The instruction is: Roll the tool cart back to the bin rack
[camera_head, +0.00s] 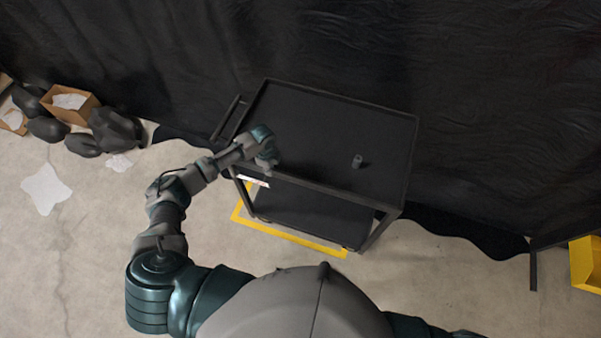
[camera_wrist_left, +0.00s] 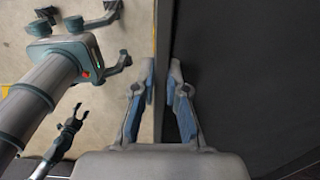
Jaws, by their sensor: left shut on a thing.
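The black tool cart (camera_head: 320,120) stands against the dark curtain, with a raised rim around its top tray and a lower shelf (camera_head: 310,215). A push handle (camera_head: 228,118) sticks out at its left end. My left gripper (camera_head: 265,148) is at the left part of the cart's near edge, shut on the rim. In the left wrist view its fingers (camera_wrist_left: 160,88) stand on either side of the cart's edge. At the far right, a yellow bin (camera_head: 586,263) by a dark frame (camera_head: 565,236) may be part of the bin rack, mostly out of view. My right arm shows only partly at the bottom; its jaws are unclear.
A small grey cylinder (camera_head: 357,161) stands on the cart top. Yellow floor tape (camera_head: 290,236) runs under the cart. Boxes (camera_head: 70,103), dark bags (camera_head: 115,130) and paper (camera_head: 45,189) lie at the left. The concrete floor at front right is clear. The curtain's hem spreads onto the floor.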

